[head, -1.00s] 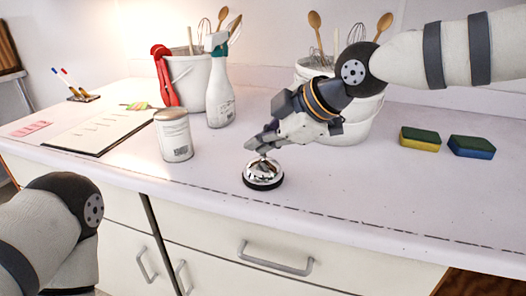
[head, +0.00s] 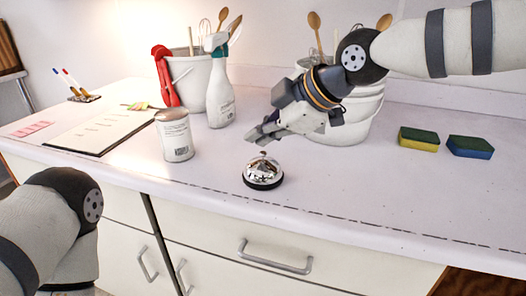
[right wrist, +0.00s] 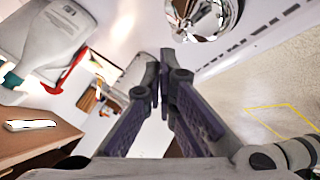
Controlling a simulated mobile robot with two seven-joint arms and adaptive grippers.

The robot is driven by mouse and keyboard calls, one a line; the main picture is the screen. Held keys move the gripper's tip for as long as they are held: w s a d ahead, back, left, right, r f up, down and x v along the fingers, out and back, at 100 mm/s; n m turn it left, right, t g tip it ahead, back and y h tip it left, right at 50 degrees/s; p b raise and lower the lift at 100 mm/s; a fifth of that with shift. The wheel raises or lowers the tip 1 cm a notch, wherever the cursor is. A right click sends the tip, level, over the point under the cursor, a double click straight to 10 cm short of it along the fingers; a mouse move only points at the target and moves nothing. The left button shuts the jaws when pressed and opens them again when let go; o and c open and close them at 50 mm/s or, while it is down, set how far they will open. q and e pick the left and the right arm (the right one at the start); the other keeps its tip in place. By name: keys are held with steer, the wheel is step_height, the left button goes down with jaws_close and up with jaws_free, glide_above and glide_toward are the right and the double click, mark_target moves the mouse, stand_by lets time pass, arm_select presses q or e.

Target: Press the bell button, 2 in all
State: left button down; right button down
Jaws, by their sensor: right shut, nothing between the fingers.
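The silver bell (head: 263,171) with its black base and small top button (head: 263,154) stands upright on the white counter near the front edge. It also shows at the top of the right wrist view (right wrist: 200,18), partly cut off by the frame. My right gripper (head: 254,138) is shut and empty, its fingertips just above the bell and apart from the button. Its closed fingers show in the right wrist view (right wrist: 160,75). My left arm is at the lower left of the head view, and its gripper is out of the frame.
A white can (head: 175,136) and a spray bottle (head: 220,91) stand left of the bell. Two white buckets of utensils (head: 186,79) (head: 345,118) stand behind. Two sponges (head: 419,138) (head: 470,147) lie at right.

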mark_target(261, 156)
steer(key=shift+r+p, duration=0.3)
steer(key=shift+r, duration=2.25)
arm_select(q)
steer(key=shift+w+r, duration=0.35)
steer(key=shift+w, duration=0.05)
arm_select(e)
steer(key=shift+f, duration=0.1)
